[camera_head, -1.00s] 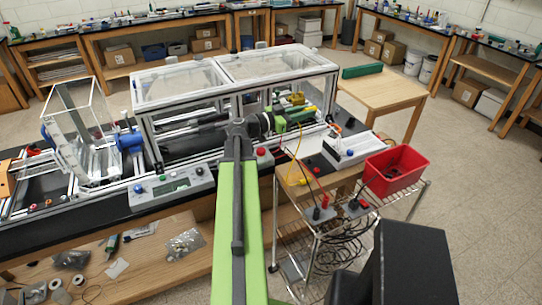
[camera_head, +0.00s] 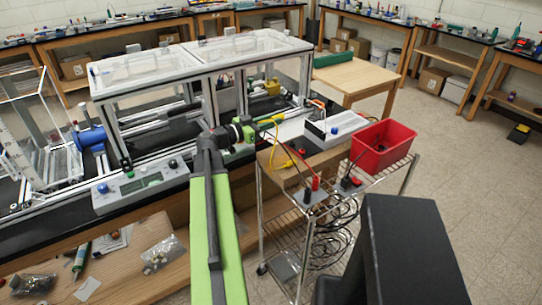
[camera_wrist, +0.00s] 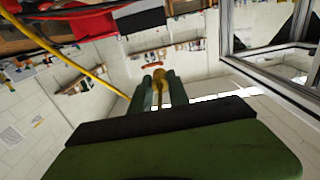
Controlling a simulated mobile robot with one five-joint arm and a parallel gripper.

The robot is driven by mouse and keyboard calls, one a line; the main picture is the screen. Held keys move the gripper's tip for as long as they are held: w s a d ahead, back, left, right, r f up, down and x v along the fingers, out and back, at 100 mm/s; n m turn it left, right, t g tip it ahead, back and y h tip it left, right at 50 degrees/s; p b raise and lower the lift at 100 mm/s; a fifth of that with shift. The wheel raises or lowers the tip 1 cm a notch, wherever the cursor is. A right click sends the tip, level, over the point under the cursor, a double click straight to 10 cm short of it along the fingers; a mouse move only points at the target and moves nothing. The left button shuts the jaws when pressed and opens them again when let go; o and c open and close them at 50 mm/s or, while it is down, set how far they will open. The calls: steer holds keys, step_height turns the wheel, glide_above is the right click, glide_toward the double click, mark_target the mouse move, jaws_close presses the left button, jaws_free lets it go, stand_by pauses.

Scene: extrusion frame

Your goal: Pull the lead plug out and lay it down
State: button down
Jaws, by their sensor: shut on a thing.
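My gripper (camera_head: 256,125) is at the front right of the extrusion frame (camera_head: 208,100), above the bench edge. In the wrist view my gripper (camera_wrist: 162,84) has its two dark green fingers shut on the lead plug (camera_wrist: 160,78), a small yellow-brown piece between the fingertips. The plug is held in the air and looks clear of any socket. Its yellow lead (camera_head: 283,150) hangs from near my gripper down to the cart area. The same yellow lead (camera_wrist: 75,48) crosses the upper left of the wrist view. The plug's far end is too small to make out.
A red bin (camera_head: 383,148) and a white box with a blue knob (camera_head: 337,126) stand right of my gripper. Black and red plugs (camera_head: 312,190) lie on the wire cart. A grey control box (camera_head: 140,188) is at the left. The wooden table (camera_head: 358,78) has free room.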

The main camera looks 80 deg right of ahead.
steer(key=b, duration=0.5)
glide_above(272, 156)
step_height(272, 156, down, 8)
steer(key=shift+w+d+f, duration=0.1)
steer(key=shift+f, duration=0.05)
step_height(272, 156, down, 6)
steer(key=b, duration=0.6)
steer(key=c, duration=1.2)
jaws_free()
steer(key=shift+o, duration=0.2)
